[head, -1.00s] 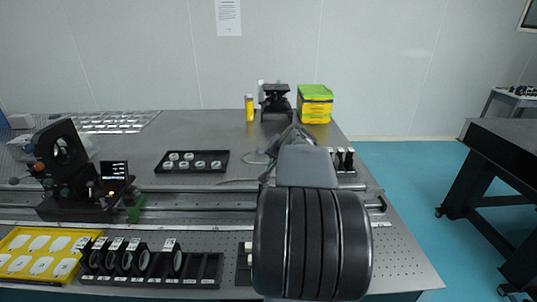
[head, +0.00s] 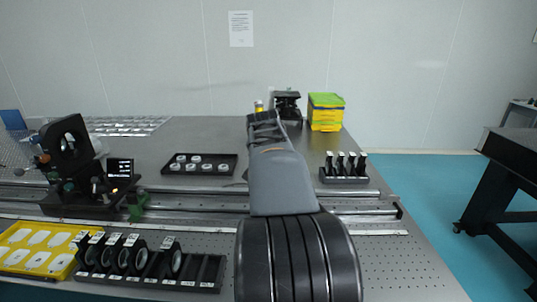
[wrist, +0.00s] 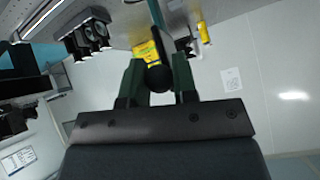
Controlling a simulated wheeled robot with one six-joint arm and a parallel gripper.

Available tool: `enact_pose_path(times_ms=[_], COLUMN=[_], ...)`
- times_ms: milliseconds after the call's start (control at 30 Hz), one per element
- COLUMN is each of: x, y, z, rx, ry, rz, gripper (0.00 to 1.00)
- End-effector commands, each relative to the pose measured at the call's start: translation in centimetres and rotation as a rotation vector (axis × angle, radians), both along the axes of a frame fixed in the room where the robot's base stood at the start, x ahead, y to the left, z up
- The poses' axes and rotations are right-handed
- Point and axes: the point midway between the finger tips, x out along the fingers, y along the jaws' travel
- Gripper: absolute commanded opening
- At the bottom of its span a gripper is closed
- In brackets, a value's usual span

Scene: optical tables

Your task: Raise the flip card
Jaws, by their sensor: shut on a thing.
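In the wrist view my gripper (wrist: 158,64) has its two dark green fingers on either side of a black round-ended handle (wrist: 158,79). A thin dark stem, seen nearly edge-on, runs from it towards the top of the picture. I take this held thing for the flip card, but its face is not visible. In the head view my arm reaches forward over the optical table (head: 205,125), and the gripper end (head: 266,122) is small and mostly hidden by the arm. What it holds cannot be made out there.
A black rack of upright optics (head: 344,168) stands right of my arm. A yellow-green box stack (head: 325,112) and a black stage (head: 287,105) are behind. A black tray (head: 199,164) lies left. A lens rack (head: 150,265) and yellow tray (head: 35,250) are in front.

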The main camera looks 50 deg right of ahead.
Motion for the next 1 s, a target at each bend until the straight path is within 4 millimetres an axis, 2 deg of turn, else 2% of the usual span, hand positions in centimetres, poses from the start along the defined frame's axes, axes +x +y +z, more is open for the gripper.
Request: enact_pose_path(times_ms=[233,267,367,767,1000], x=[0.2,0.2,0.2,-0.1,-1.6], y=[0.2,0.2,0.2,0.0,1.9], z=[-0.2,-0.2,-0.2,0.1,2.5], rx=[0.006,0.006,0.005,0.003,0.000], ry=[0.002,0.002,0.001,0.000,-0.003], rz=[0.006,0.007,0.005,-0.001,0.000], gripper=[0.00,0.28,0.37,0.37,0.37])
